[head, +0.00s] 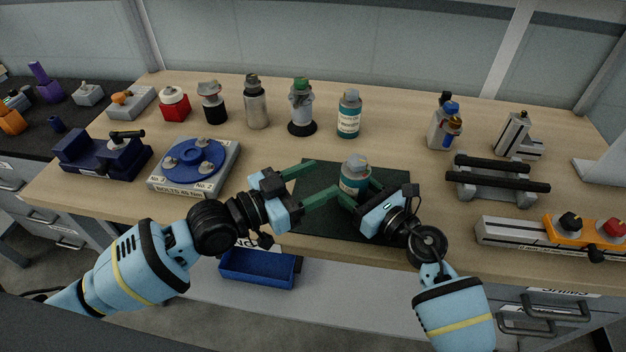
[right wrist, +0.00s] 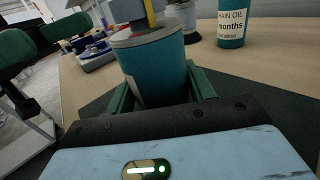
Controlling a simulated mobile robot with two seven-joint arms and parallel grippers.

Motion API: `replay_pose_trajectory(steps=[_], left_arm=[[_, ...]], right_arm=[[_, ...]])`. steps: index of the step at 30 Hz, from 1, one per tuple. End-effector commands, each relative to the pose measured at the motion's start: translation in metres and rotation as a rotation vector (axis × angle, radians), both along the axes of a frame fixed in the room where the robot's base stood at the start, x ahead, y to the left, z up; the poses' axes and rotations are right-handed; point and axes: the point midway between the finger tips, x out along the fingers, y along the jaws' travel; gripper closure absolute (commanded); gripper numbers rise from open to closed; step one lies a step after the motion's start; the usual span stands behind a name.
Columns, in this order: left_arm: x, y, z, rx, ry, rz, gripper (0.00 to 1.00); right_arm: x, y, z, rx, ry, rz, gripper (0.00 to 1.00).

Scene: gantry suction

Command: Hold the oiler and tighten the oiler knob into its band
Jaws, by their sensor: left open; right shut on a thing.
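The oiler (head: 354,183), a teal bottle with a pale label and a grey top, stands upright over the dark mat (head: 310,220). My right gripper (head: 359,192) is shut around its body. In the right wrist view the oiler (right wrist: 158,75) fills the middle between green fingers. Its knob (head: 357,160) is grey; in the right wrist view a yellow mark shows on the knob (right wrist: 148,18), whose top is cut off. My left gripper (head: 328,177) is open and empty just left of the oiler, with its fingers pointing toward it. Its green fingers (right wrist: 40,42) also show in the right wrist view.
A second teal bottle (head: 349,115), labelled oil, stands behind, in a row with several other bottles. A blue round fixture (head: 193,158) is at left, a black-barred cradle (head: 497,180) at right, and an orange-topped unit (head: 565,232) at front right. A blue bin (head: 258,268) sits below the bench edge.

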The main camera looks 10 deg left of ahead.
Motion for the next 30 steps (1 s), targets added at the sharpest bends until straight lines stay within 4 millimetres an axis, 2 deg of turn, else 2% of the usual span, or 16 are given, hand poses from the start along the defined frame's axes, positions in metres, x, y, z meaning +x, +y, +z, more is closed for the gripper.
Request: replay_pose_trajectory(steps=[1,2,7,19,23,30], left_arm=[[0.000,0.000,0.000,0.000,0.000,0.000,0.43],[0.000,0.000,0.000,0.000,0.000,0.000,0.43],[0.000,0.000,0.000,0.000,0.000,0.000,0.43],[0.000,0.000,0.000,0.001,-0.001,0.000,0.43],[0.000,0.000,0.000,0.001,-0.001,0.000,0.43],[0.000,0.000,0.000,0.001,-0.001,0.000,0.43]], right_arm=[[-0.001,0.001,0.000,0.000,0.001,0.002,0.97],[-0.001,0.001,0.000,0.001,0.002,0.002,0.43],[0.000,0.000,0.000,0.001,0.001,0.001,0.21],[-0.005,-0.007,-0.001,-0.001,0.001,-0.001,0.21],[-0.017,-0.021,-0.002,-0.004,0.000,-0.001,0.21],[-0.049,-0.056,-0.002,-0.003,0.001,0.000,0.21]])
